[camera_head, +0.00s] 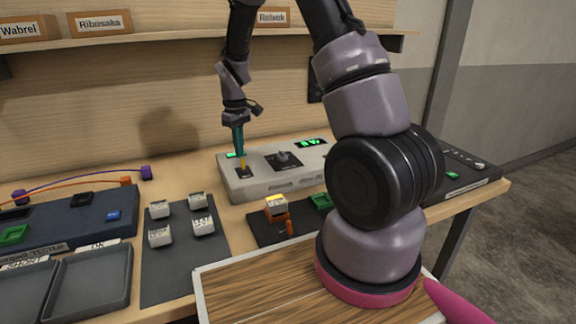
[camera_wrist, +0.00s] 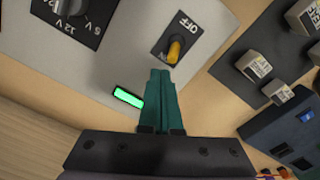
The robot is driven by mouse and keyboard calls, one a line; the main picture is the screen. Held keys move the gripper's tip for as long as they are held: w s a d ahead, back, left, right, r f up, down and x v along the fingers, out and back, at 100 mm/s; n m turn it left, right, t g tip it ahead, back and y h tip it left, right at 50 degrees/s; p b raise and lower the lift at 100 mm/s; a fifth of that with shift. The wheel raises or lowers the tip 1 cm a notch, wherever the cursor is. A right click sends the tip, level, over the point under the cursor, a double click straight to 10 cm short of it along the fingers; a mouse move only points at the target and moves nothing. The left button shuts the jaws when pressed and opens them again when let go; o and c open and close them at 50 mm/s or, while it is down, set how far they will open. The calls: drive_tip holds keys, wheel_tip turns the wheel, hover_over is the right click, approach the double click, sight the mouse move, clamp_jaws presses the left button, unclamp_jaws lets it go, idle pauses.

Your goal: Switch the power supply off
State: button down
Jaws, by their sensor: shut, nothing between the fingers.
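The power supply (camera_head: 240,188) is a light grey box at the back of the bench. Its yellow toggle switch (camera_head: 243,166) sits on a dark plate at the left of its top. In the wrist view the yellow lever (camera_wrist: 175,49) leans away from the OFF label (camera_wrist: 184,20), towards my fingertips. A green lamp (camera_wrist: 128,97) beside it is lit, and a green display (camera_head: 311,143) glows. My gripper (camera_head: 239,152) is shut and empty, with teal fingers pointing down close by the lever. The wrist view shows the fingertips (camera_wrist: 161,74) just short of it; contact cannot be told.
Several small labelled blocks stand on a dark mat (camera_head: 167,273) at the front left. A blue tester (camera_head: 73,222) lies further left. My arm hides the box's right end.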

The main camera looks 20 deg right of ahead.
drive_tip(key=shift+f, duration=0.5)
drive_tip(key=shift+s, duration=0.1)
drive_tip(key=shift+s, duration=1.2)
wheel_tip(320, 180, up, 7)
drive_tip(key=shift+w, duration=0.45)
idle(0.3)
idle(0.4)
